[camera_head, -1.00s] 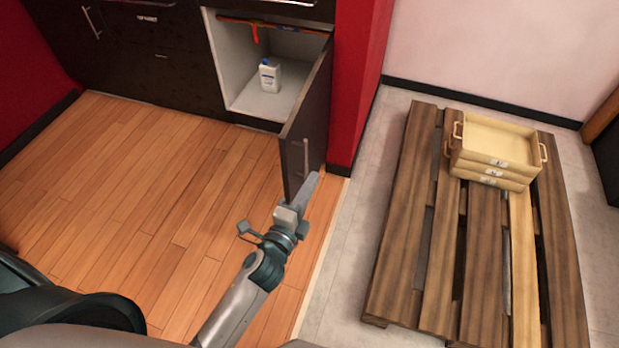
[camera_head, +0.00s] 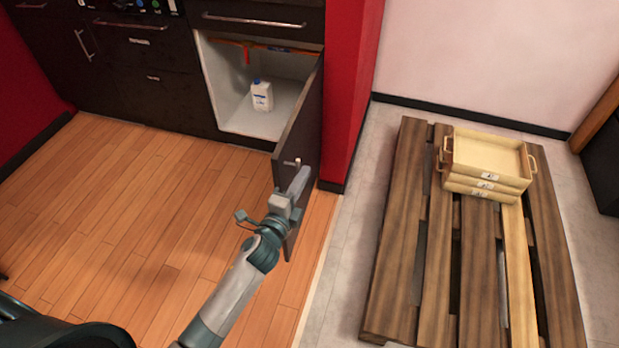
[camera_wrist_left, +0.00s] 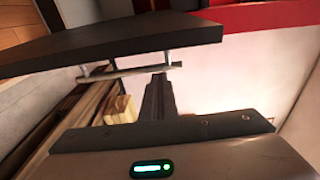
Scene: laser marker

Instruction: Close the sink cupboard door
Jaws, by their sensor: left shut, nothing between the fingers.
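The sink cupboard door (camera_head: 306,118) is dark and stands wide open, swung out toward me from the right side of the cupboard opening (camera_head: 222,92). It carries a metal bar handle (camera_head: 291,162), which my gripper partly covers. My left gripper (camera_head: 299,181) is shut and empty, in front of the door's lower part. In the left wrist view the door (camera_wrist_left: 110,40) spans the top, with its handle (camera_wrist_left: 125,73) just beyond the shut fingers (camera_wrist_left: 158,95). I cannot tell whether they touch it. My right gripper is not in view.
A white bottle (camera_head: 262,96) stands inside the cupboard, clear of the door. A red wall (camera_head: 347,110) is right of the door. A wooden pallet (camera_head: 400,240) with stacked trays (camera_head: 487,157) lies farther right. The wooden floor (camera_head: 130,210) left of the door is free.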

